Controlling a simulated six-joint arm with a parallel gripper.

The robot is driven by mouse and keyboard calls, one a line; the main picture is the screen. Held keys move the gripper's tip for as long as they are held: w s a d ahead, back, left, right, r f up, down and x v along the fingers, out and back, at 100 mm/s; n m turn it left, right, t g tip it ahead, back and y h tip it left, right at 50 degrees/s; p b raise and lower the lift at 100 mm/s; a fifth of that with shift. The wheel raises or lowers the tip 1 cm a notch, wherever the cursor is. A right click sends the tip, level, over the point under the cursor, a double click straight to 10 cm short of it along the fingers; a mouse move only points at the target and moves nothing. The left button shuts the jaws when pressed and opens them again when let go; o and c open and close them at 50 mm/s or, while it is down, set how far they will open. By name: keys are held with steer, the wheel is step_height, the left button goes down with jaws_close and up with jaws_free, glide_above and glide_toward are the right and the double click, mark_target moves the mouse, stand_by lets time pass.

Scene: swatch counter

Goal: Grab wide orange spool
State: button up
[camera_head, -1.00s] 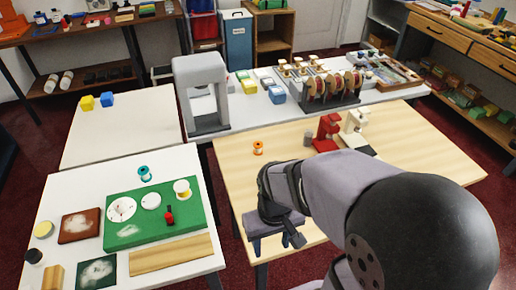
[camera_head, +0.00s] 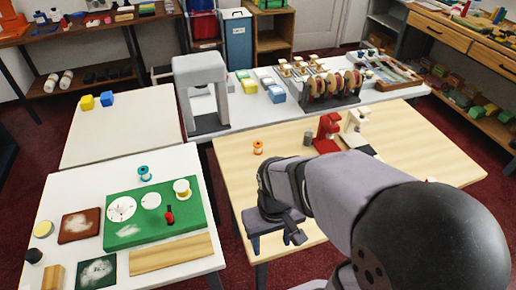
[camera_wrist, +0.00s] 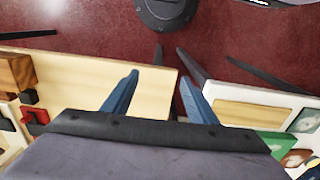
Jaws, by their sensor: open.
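A small orange spool (camera_head: 258,147) with pale ends stands upright on the wooden table (camera_head: 232,172), near its back left, in the head view. A white spool with yellow-orange rims (camera_head: 182,189) stands on the green mat of the left table. My gripper is low at the wooden table's front left edge, nearer to me than the orange spool and apart from it. In the wrist view its two blue fingers (camera_wrist: 158,78) are spread and empty, over the table edge and the red floor. I cannot make out the orange spool in the wrist view.
A teal spool (camera_head: 144,172) stands behind the green mat (camera_head: 128,236). A grey can (camera_head: 308,138), a red device (camera_head: 328,130) and a cream device (camera_head: 354,127) stand right of the orange spool. A grey arch (camera_head: 203,92) stands behind. The wood around the spool is clear.

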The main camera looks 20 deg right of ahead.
steer(key=w+d+n+t+h+b, duration=0.1)
steer(key=w+d+n+h+b, duration=0.25)
steer(key=w+n+b, duration=0.35)
steer(key=w+d+n+t+h+b, duration=0.15)
steer(key=w+d+n, duration=0.3)
steer(key=w, duration=0.55)
steer(key=w+a+r+n+t+h+b, duration=0.2)
steer(key=w+n+t+h+b, duration=0.15)
steer(key=w+n, duration=0.55)
steer(key=w+a+r+n+t+h+b, duration=0.1)
steer(key=w+a+n+t+h+b, duration=0.15)
steer(key=w+n+b, duration=0.65)
steer(key=m+p, duration=0.3)
steer(key=p, duration=0.2)
glide_toward(257, 146)
steer(key=shift+w+d+r+y, duration=0.2)
steer(key=shift+w+d, duration=0.1)
steer(key=shift+d, duration=0.15)
steer(key=shift+w+d+r+y, duration=0.15)
steer(key=shift+w+d+y, duration=0.1)
steer(key=shift+d, duration=0.2)
steer(key=shift+f, duration=0.5)
steer(key=shift+t, duration=0.25)
steer(key=shift+p+x, duration=0.3)
steer(key=shift+x, duration=3.35)
steer(key=shift+f, duration=0.1)
steer(key=c, duration=1.1)
